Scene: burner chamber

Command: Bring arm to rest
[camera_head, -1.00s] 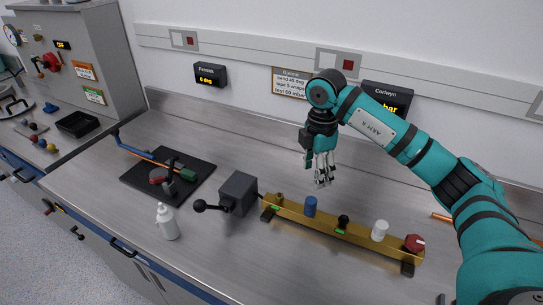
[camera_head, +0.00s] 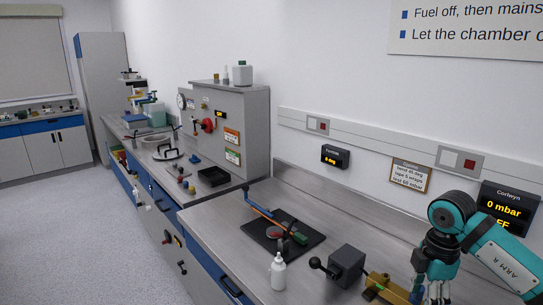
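My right arm (camera_head: 490,258) is teal and comes in from the right edge. It is bent, with its wrist hanging down over the right part of the bench. My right gripper (camera_head: 431,291) points down at the bottom edge, close to the brass rail (camera_head: 384,290). Its fingertips are partly cut off, so I cannot tell how far apart they are. I see nothing held in it. My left arm and gripper are out of view.
On the bench stand a grey block with a black-knobbed lever (camera_head: 347,265), a white bottle (camera_head: 278,272) and a black mat (camera_head: 305,245) with tools. A grey cabinet (camera_head: 245,130) stands farther left. Wall displays (camera_head: 335,157) hang behind. The floor (camera_head: 90,230) at left is clear.

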